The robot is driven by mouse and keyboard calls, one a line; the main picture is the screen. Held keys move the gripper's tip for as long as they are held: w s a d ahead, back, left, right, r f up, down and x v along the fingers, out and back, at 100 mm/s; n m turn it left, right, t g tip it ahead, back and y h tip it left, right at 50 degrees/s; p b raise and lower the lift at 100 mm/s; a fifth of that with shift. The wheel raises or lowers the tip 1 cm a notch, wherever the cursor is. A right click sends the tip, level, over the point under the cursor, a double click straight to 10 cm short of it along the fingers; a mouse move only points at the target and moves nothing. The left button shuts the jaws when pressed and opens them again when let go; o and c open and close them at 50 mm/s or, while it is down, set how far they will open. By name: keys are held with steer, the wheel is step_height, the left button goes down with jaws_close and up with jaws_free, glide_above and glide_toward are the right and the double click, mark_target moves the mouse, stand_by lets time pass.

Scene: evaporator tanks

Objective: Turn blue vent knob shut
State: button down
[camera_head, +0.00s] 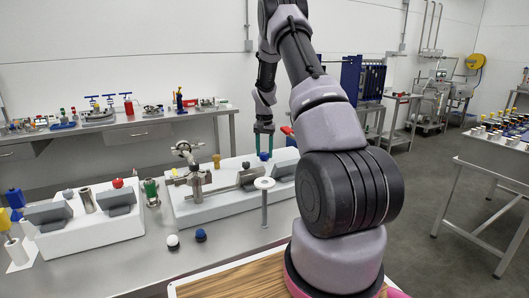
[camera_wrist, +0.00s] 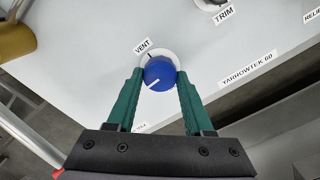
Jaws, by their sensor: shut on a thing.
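The blue vent knob (camera_wrist: 159,74) sits on the white panel under the label VENT (camera_wrist: 143,46) in the wrist view. It carries a white pointer line that points to the lower left in that view. My gripper (camera_wrist: 160,82) has its two green fingers on either side of the knob, shut on it. In the head view my gripper (camera_head: 264,140) points down at the white block (camera_head: 230,200), and the blue knob (camera_head: 264,156) shows just below its fingertips.
A white knob base labelled TRIM (camera_wrist: 224,15) is close by on the panel. A metal valve fitting (camera_head: 195,180) and a white round-topped post (camera_head: 264,184) stand near my gripper. A second white block (camera_head: 90,235) stands to the left. Loose white (camera_head: 172,241) and blue (camera_head: 200,235) knobs lie in front.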

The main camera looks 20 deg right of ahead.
steer(key=n, duration=0.4)
steer(key=shift+n, duration=0.4)
steer(key=n, duration=0.9)
steer(key=shift+a+n, duration=0.1)
steer(key=shift+n, duration=1.7)
steer(key=shift+c, duration=1.4)
jaws_free()
steer(key=shift+r, duration=0.1)
